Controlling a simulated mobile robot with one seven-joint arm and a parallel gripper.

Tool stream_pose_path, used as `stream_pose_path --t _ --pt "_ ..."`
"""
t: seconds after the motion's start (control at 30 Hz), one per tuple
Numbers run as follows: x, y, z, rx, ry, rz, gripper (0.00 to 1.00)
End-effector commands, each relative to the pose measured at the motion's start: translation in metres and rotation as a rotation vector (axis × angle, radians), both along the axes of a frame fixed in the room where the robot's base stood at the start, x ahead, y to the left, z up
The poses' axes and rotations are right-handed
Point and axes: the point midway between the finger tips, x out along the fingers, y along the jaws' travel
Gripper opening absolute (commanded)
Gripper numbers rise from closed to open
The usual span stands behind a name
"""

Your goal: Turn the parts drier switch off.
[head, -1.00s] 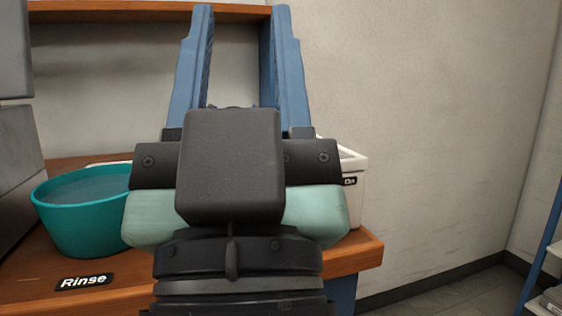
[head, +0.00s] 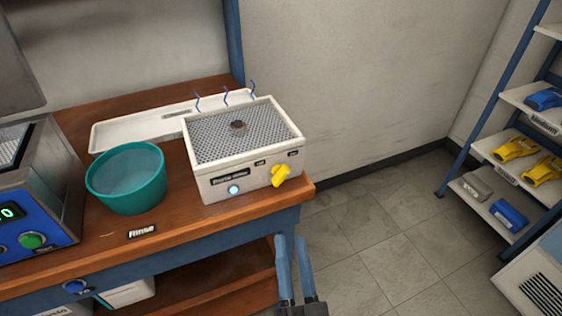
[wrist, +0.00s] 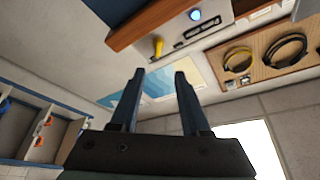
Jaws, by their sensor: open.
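The parts drier (head: 215,187) is a white box with a mesh top at the bench's right end. Its yellow switch knob (head: 281,175) is on the front, tilted up toward the right-hand label. A blue-white light (head: 233,189) glows left of the knob. The knob also shows in the wrist view (wrist: 157,46), beyond the fingertips. My gripper (head: 290,240) has blue fingers, open and empty, pointing up in the head view. It appears below the knob, apart from it. The wrist view shows clear space between the fingertips (wrist: 159,72).
A teal rinse bowl (head: 125,185) stands left of the drier, with a white tray (head: 115,133) behind. A small dark part (head: 238,126) lies on the mesh. The wooden bench edge (head: 200,226) runs below the drier. Shelves (head: 487,208) stand at right; floor between is open.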

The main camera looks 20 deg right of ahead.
Motion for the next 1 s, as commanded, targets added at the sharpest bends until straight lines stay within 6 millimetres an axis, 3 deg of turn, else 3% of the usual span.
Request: stream_pose_path --t 0.17,0.7,1.0 --pt "-0.002 0.000 -0.005 0.021 0.006 0.009 0.46" --pt "0.087 -0.021 0.024 0.019 0.004 0.008 0.46" --pt "0.112 -0.027 0.031 0.020 0.007 0.008 0.46"
